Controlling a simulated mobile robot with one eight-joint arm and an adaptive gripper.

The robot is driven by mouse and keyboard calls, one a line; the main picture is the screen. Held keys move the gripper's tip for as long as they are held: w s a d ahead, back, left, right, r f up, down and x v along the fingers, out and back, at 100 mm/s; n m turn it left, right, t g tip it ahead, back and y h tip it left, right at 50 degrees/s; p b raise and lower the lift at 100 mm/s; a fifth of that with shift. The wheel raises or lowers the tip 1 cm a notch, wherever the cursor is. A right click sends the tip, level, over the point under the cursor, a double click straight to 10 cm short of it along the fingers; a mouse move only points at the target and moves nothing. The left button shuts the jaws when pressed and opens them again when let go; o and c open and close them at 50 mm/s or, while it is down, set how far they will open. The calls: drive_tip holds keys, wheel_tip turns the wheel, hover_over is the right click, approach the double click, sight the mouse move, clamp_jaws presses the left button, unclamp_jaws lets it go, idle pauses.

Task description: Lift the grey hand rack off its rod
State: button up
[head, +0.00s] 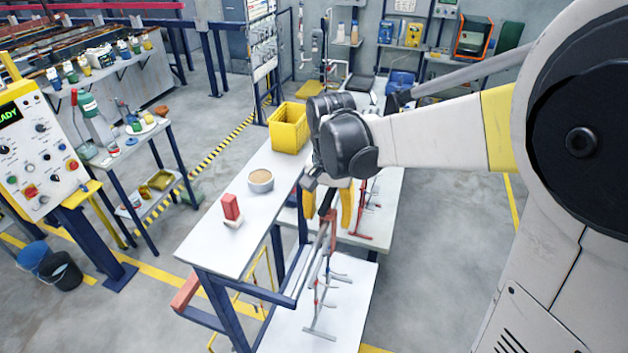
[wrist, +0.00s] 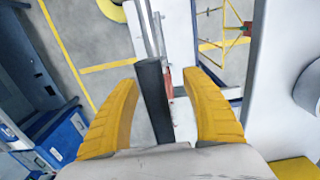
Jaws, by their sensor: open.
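The grey hand rack (head: 319,248) hangs below my gripper in the head view, with a dark handle at its top. Its lower parts overlap other thin bars there. My gripper (head: 331,224) has its two yellow fingers spread, one on each side of the handle. In the wrist view, the dark handle (wrist: 152,100) stands between the open fingers of my gripper (wrist: 162,82), with gaps on both sides. Pale grey bars run on beyond it. The contact between rack and rod is hidden.
A red rack (head: 364,218) stands close by on the right. A white-topped table (head: 215,242) at left holds a red block (head: 231,207), a round bowl (head: 261,181) and a yellow crate (head: 289,128). Floor at right is clear.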

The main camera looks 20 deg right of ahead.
sight(330, 197)
drive_tip(key=shift+f, duration=0.4)
clamp_jaws()
drive_tip(key=shift+r, duration=0.1)
drive_tip(key=shift+r+p, duration=1.25)
drive_tip(key=shift+r, duration=0.6)
drive_tip(key=shift+d, duration=0.1)
